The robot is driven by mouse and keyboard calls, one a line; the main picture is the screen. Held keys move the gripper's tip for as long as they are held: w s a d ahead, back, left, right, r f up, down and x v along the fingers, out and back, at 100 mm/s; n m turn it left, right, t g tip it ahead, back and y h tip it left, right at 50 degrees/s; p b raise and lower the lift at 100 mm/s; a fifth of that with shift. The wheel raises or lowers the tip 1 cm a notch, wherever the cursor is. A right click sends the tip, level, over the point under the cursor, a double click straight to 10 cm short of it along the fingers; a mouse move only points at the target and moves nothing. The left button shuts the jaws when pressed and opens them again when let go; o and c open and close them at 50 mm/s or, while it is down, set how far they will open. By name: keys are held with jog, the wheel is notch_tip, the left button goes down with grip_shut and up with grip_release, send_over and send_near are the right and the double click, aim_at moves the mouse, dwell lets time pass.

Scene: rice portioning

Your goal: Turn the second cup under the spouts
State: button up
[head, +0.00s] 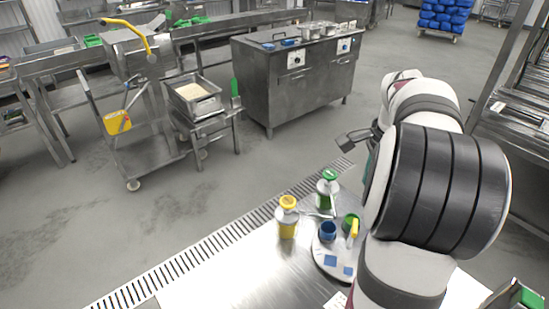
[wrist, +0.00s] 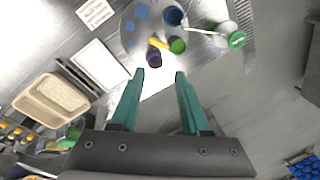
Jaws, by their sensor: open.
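A round grey turntable (head: 332,263) lies on the steel table; the wrist view shows its disc (wrist: 128,30) too. It carries a blue cup (head: 328,231), a green cup (head: 351,219) and a yellow handle (head: 353,231). In the wrist view the blue cup (wrist: 172,16), green cup (wrist: 179,46) and a dark purple cup (wrist: 153,60) show around the yellow handle (wrist: 158,43). Beside the disc stand a yellow-capped bottle (head: 287,222) and a green-capped bottle (head: 326,194). The green-capped bottle's thin spout points toward the disc. My gripper (wrist: 160,75) is open and empty, apart from the cups.
A pale tray (wrist: 55,100) and white cards (wrist: 95,12) lie left in the wrist view. Beyond the table are a floor drain (head: 215,245), a steel cart with a rice pan (head: 195,92) and a steel cabinet (head: 295,75). My arm covers the table's right side in the head view.

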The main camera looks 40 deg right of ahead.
aim_at(356, 225)
jog(key=f+n, duration=0.4)
jog(key=f, duration=0.1)
jog(key=w+d+f+n+y, duration=0.1)
jog(key=f+n, duration=0.4)
jog(key=f+n+g, duration=0.1)
jog(key=f+n, duration=0.4)
jog(key=shift+w+d+f, duration=0.25)
jog(key=shift+d+f, duration=0.05)
jog(key=shift+d, duration=0.05)
grip_shut()
dwell(0.8)
